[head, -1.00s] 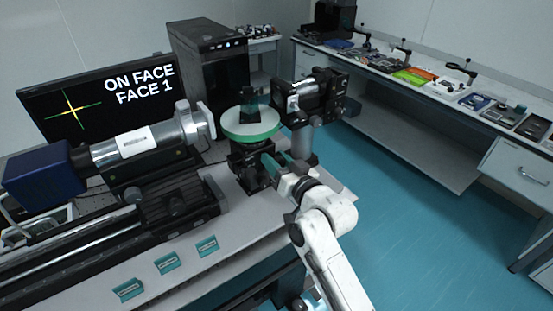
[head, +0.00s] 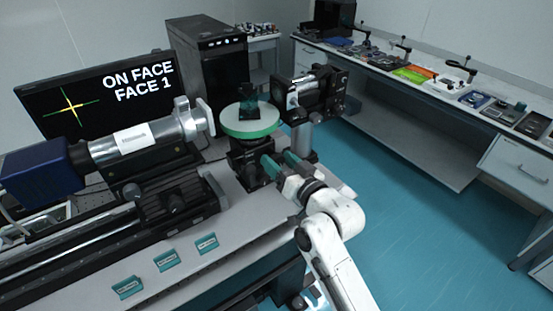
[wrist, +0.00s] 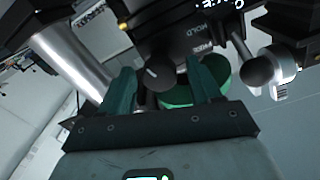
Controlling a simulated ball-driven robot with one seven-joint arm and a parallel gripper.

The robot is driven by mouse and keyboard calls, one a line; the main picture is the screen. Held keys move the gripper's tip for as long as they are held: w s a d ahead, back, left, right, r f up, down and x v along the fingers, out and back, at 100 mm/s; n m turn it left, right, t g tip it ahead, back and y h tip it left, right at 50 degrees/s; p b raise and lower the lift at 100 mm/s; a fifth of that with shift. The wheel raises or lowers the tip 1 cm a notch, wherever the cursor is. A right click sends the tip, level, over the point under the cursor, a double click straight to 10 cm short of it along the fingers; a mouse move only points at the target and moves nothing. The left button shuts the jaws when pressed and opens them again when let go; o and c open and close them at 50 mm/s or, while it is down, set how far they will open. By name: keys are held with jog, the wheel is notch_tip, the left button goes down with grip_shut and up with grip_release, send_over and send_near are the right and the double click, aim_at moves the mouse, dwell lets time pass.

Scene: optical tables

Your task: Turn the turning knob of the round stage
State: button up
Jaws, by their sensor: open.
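The round stage (head: 250,125) has a pale top and green rim and stands on a black mount. A dark block with a teal part (head: 248,106) stands on it. My gripper (head: 276,163) is open at the front of the mount, just below the disc. In the wrist view, a dark knob with a white mark (wrist: 158,74) lies between my two teal fingers (wrist: 163,84), beside a panel with white lettering, partly reading HOLD. Whether a finger touches the knob cannot be told. The knob is hidden in the head view.
A silver tube instrument (head: 140,138) is left of the stage; another instrument on a post (head: 315,95) is right. A dark ball-ended handle (wrist: 257,70) is near the right finger. The monitor (head: 85,98) reads ON FACE, FACE 1. Small teal labelled blocks (head: 166,261) lie in front.

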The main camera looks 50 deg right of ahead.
jog(key=b+v, duration=0.2)
jog(key=v, duration=0.7)
dwell(0.4)
jog(key=s+a+f+n+g+y, duration=0.2)
jog(key=a+f+g, duration=0.2)
jog(key=f, duration=0.4)
jog(key=s+a+f+n+g+y, duration=0.2)
jog(key=a+f+g, duration=0.25)
jog(key=f, duration=0.25)
jog(key=s+a+f+n+g, duration=0.1)
jog(key=s+a+f+g, duration=0.1)
jog(key=s, duration=0.4)
jog(key=s+a+f+g, duration=0.2)
jog(key=s+f+g, duration=0.3)
jog(key=s+g, duration=0.1)
jog(key=shift+s+n+y, duration=0.35)
jog(key=shift+n+y, duration=0.05)
jog(key=shift+f, duration=0.1)
jog(key=shift+c, duration=0.4)
